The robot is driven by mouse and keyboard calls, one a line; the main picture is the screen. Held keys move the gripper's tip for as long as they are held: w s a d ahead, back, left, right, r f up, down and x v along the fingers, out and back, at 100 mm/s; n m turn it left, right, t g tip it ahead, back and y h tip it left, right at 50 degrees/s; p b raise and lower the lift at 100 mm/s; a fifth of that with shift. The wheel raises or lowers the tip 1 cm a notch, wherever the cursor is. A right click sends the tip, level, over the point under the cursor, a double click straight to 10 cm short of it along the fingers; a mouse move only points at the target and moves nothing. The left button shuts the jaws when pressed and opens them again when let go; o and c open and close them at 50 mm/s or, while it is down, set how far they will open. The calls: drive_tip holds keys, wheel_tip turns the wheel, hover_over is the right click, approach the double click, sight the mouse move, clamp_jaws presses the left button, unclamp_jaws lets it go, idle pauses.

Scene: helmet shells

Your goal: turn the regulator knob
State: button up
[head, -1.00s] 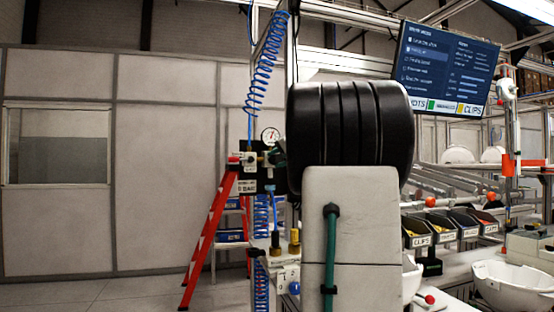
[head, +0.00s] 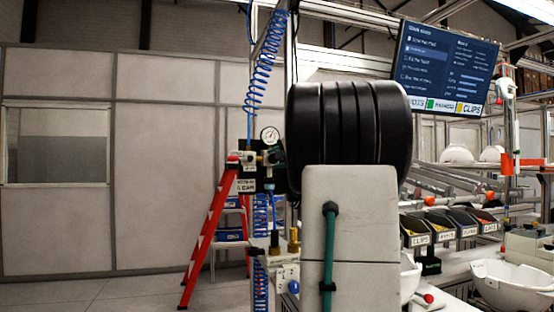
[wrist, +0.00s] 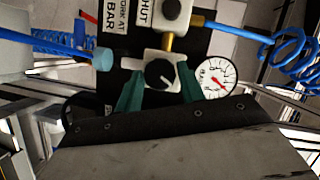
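The regulator knob (wrist: 160,73) is black and round with a pale pointer line, set on a white regulator body (wrist: 180,56). A round white pressure gauge (wrist: 216,78) with a red needle sits just right of the right finger. In the head view the gauge (head: 270,135) shows left of my arm, which hides most of the regulator and my gripper.
A white block with a second black knob (wrist: 172,8), marked SHUT, sits above the regulator. Blue coiled hose (wrist: 290,55) runs right. A red ladder (head: 210,235) stands behind the panel. Labelled bins (head: 440,225) and white shells (head: 510,285) are at right.

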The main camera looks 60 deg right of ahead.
drive_tip(key=shift+o, duration=0.8)
drive_tip(key=v, duration=0.8)
drive_tip(key=shift+w, duration=0.1)
